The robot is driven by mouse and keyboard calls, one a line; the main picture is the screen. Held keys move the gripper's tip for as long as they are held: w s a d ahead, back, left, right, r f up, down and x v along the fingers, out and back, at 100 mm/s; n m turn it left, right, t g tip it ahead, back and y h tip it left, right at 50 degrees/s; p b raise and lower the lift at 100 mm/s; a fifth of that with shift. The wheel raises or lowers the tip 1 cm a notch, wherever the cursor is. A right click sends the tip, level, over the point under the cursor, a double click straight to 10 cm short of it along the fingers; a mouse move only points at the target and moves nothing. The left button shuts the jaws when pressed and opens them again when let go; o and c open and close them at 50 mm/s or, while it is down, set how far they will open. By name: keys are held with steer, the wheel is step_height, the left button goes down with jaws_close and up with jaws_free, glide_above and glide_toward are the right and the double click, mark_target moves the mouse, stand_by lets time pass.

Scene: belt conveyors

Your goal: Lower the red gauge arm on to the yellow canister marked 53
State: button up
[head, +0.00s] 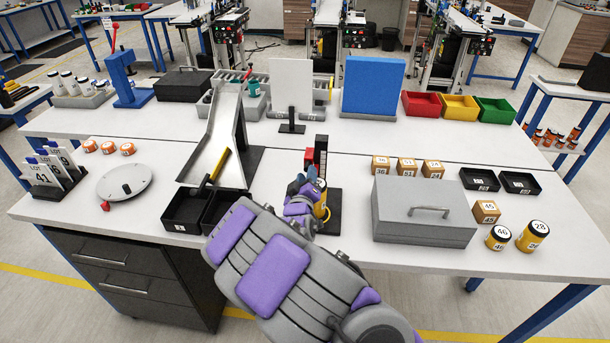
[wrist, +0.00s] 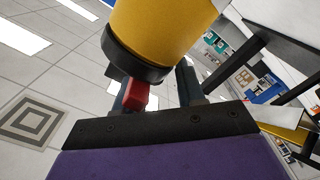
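The gauge stand (head: 322,150) has a dark upright and base, with a red part (head: 309,158) at its upper left. A yellow canister (head: 321,206) with a black end stands at the gauge, partly hidden by my gripper (head: 306,192); its number is not readable. In the wrist view the yellow canister (wrist: 165,28) fills the top, close to my gripper (wrist: 158,88). The two fingers are apart, with a red piece (wrist: 136,94), likely the gauge arm, beside the left finger and a gap to the right finger. Whether the red piece touches the canister is unclear.
A grey lidded box (head: 424,210) stands right of the gauge, with yellow canisters marked 46 (head: 498,237) and 28 (head: 532,236) beyond it. Black bins (head: 185,212) and a metal chute (head: 217,140) stand to the left. A round grey plate (head: 125,182) lies farther left.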

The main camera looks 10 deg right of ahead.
steer(key=shift+o, duration=0.6)
steer(key=shift+a+r, duration=0.1)
steer(key=shift+r, duration=0.1)
steer(key=shift+s+a, duration=0.1)
steer(key=shift+s+a, duration=0.1)
steer(key=shift+s, duration=0.25)
steer(key=p+v, duration=1.4)
steer(key=v, duration=0.2)
steer(key=shift+s, duration=0.15)
